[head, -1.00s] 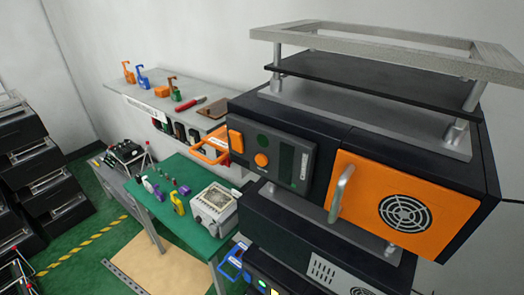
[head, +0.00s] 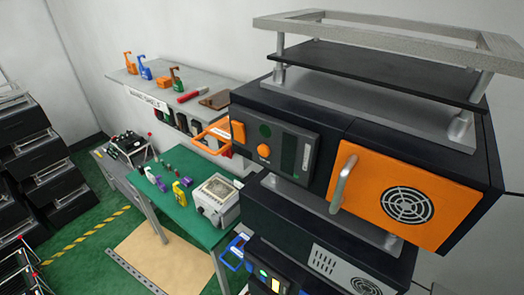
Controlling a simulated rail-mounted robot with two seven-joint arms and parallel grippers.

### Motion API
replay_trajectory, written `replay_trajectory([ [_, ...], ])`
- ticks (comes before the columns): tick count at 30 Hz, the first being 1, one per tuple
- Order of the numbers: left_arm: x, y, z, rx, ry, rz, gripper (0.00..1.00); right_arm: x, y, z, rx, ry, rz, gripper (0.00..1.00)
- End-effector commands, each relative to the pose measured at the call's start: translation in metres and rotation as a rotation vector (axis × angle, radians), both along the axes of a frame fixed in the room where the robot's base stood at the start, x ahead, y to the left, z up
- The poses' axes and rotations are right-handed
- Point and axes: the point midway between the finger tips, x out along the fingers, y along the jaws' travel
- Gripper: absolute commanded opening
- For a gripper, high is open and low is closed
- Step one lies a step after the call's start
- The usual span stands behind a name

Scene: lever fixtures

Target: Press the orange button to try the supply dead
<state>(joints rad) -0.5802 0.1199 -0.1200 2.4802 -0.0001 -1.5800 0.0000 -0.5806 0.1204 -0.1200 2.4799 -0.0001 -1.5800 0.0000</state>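A round orange button (head: 264,151) sits on the dark grey control panel (head: 290,155) of the upper black unit, left of its orange door. An orange square piece (head: 237,131) is at the panel's left end. Nothing covers the button. Neither of my grippers shows in the head view.
The orange door (head: 400,203) has a protruding grey handle (head: 343,185). A green-topped table (head: 198,232) with a grey box (head: 216,199) stands to the left below. A wall shelf (head: 150,85) holds several padlock-like items.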

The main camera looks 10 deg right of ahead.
Motion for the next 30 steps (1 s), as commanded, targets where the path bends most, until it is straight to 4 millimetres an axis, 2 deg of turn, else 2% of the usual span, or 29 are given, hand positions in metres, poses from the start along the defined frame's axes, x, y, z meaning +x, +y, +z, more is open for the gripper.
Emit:
replay_trajectory([
  [1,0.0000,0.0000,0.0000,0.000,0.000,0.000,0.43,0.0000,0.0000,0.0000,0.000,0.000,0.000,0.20],
  [7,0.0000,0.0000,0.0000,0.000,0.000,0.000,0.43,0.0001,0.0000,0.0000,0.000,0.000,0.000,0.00],
  [30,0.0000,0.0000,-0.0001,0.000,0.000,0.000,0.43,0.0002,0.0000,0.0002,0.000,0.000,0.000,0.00],
])
